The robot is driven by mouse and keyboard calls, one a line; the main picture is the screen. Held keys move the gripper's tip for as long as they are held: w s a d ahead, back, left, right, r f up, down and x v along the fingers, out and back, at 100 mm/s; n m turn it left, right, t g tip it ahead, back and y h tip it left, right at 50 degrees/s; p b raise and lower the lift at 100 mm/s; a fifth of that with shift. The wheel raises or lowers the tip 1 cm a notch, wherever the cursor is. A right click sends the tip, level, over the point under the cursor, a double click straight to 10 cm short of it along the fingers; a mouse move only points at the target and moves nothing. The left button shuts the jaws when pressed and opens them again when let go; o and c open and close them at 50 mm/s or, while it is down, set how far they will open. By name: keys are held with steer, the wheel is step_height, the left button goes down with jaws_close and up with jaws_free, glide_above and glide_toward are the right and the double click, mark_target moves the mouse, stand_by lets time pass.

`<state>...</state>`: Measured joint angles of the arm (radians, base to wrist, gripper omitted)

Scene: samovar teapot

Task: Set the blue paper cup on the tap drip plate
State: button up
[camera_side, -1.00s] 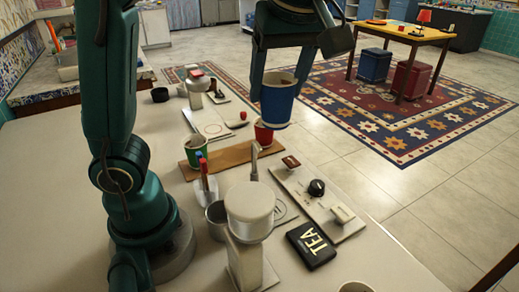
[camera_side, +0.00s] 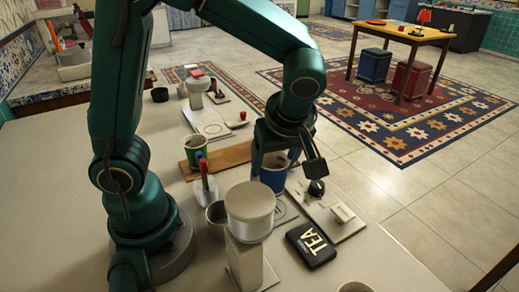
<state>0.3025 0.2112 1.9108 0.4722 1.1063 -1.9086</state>
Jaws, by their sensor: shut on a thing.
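The blue paper cup (camera_side: 272,178) is upright between the fingers of my gripper (camera_side: 274,162), which is shut on it. The cup is low over the counter, just behind a pale plate with ring marks (camera_side: 284,211), which looks like the tap drip plate. The cup's base overlaps the plate's far part in this view; I cannot tell whether they touch. The cream round-topped dispenser (camera_side: 250,203) stands in front and to the left of the cup.
A green cup (camera_side: 196,152) stands by a brown board (camera_side: 230,156). A panel with a black knob (camera_side: 316,188) lies to the right, and a black TEA box (camera_side: 311,245) in front. A small metal cup (camera_side: 216,216) and a red-handled tool (camera_side: 206,180) stand left of the dispenser.

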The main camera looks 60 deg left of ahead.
mark_target(273, 186)
steer(key=shift+f, duration=2.7)
steer(key=shift+f, duration=0.15)
steer(key=o, duration=0.8)
steer(key=shift+o, duration=0.2)
steer(key=v, duration=1.2)
